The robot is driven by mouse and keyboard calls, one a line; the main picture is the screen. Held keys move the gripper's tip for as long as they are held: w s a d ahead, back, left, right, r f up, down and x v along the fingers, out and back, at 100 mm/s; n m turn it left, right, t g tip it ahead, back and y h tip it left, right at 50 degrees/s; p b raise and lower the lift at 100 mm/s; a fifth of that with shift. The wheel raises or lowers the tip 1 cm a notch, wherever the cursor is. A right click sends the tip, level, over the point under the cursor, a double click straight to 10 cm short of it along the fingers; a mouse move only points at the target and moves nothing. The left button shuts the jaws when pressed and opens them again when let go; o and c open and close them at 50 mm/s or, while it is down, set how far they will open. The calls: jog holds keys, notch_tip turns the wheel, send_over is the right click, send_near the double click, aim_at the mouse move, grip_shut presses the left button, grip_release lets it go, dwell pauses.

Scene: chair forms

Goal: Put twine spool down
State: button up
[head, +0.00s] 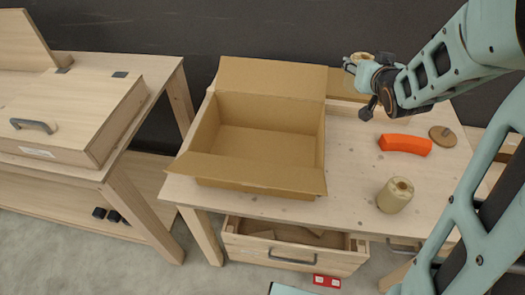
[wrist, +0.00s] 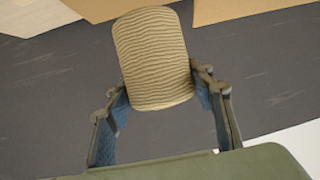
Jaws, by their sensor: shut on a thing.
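My gripper (head: 357,66) is at the back of the right table in the head view, to the right of the open box's rear flap. It is shut on a twine spool (wrist: 152,58), a tan cylinder with wavy ridges. In the wrist view the spool sits between the two fingers, slightly tilted. In the head view only a small part of the spool (head: 362,56) shows at the fingertips. It appears raised above the table (head: 345,185).
An open cardboard box (head: 258,178) fills the table's left part. An orange curved piece (head: 405,144), a round wooden disc (head: 442,136) and a beige cylinder (head: 395,195) stand or lie on the right. Bare tabletop lies between box and cylinder. A drawer (head: 292,256) is open below.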

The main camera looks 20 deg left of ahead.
jog(key=s+a+r+n+g+y+p, duration=0.1)
jog(key=a+r+n+y, duration=0.15)
jog(key=a, duration=0.45)
jog(key=a+r+n+g+y, duration=0.1)
jog(key=a+r+n+y, duration=0.15)
jog(key=a, duration=0.55)
jog(key=s+a+n+g+y, duration=0.5)
jog(key=s+a, duration=0.3)
jog(key=a, duration=0.4)
jog(key=s+a+f+n+g+b, duration=0.2)
jog(key=s+a+f+n+g, duration=0.15)
jog(key=s+f, duration=0.2)
jog(key=shift+n+g+y, duration=0.25)
jog(key=shift+g+y, duration=0.1)
jog(key=shift+y, duration=0.05)
jog(key=f+b, duration=0.4)
jog(key=f, duration=0.2)
jog(key=s+f+b, duration=0.1)
jog(key=f+b, duration=0.3)
jog(key=f, duration=0.3)
jog(key=a+f+b, duration=0.1)
jog(key=f+b, duration=0.3)
jog(key=f, duration=0.2)
jog(key=shift+s+a+f, duration=0.1)
jog(key=shift+s+f, duration=0.2)
jog(key=shift+s, duration=0.1)
